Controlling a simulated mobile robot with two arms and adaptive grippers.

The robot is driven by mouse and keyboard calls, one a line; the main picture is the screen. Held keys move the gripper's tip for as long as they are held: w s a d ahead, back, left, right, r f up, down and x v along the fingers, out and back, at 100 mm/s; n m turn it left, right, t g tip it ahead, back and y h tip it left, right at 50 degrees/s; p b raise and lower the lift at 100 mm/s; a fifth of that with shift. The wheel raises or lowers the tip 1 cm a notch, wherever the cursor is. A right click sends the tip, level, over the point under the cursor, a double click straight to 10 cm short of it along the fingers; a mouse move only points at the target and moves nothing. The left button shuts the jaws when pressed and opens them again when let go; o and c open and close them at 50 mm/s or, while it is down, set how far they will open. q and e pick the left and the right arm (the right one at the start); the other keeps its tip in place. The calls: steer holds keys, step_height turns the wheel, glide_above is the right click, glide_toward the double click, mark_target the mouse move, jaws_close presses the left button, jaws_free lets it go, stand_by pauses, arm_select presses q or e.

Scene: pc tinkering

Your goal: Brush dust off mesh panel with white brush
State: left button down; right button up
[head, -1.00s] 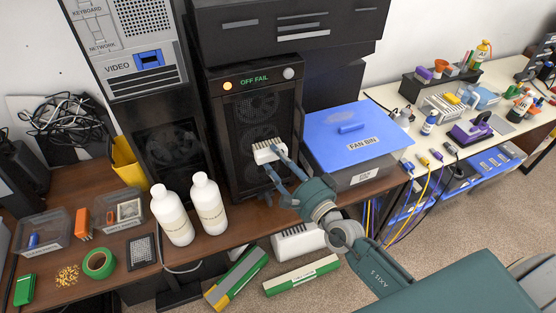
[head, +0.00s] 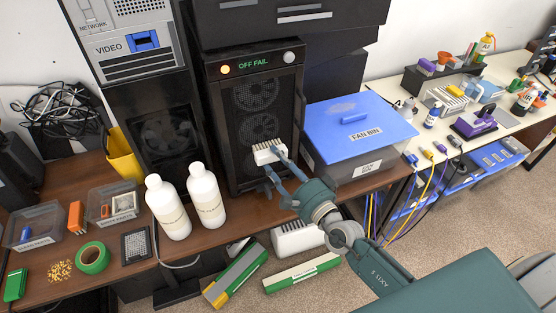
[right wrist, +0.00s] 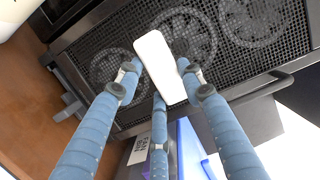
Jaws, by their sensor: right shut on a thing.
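The white brush (head: 268,152) is in my right gripper (head: 272,165), in front of the dark mesh panel (head: 262,105) of the black tower. Its dark bristles face the lower part of the panel in the head view; whether they touch it I cannot tell. In the right wrist view the brush's white back (right wrist: 160,65) lies between my right gripper's blue fingers (right wrist: 158,80), over the mesh (right wrist: 215,60). Fans show behind the mesh, with pale marks over them. My left gripper is not in view.
Two white bottles (head: 168,208) (head: 207,197) stand left of the tower. A blue-lidded fan bin (head: 370,145) stands close on its right. The tower's display reads "OFF FAIL" (head: 258,65). A green tape roll (head: 93,258) and clear bins (head: 112,205) lie further left.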

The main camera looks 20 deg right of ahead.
steer(key=shift+f, duration=0.45)
step_height(320, 180, down, 5)
steer(key=b, duration=0.4)
steer(key=shift+w+r+b, duration=0.1)
steer(key=shift+r+b, duration=0.05)
steer(key=shift+b, duration=0.2)
steer(key=a+v, duration=0.2)
steer(key=v, duration=0.7)
steer(key=shift+s+d+p, duration=0.15)
steer(key=shift+s+p, duration=0.3)
steer(key=shift+s, duration=0.1)
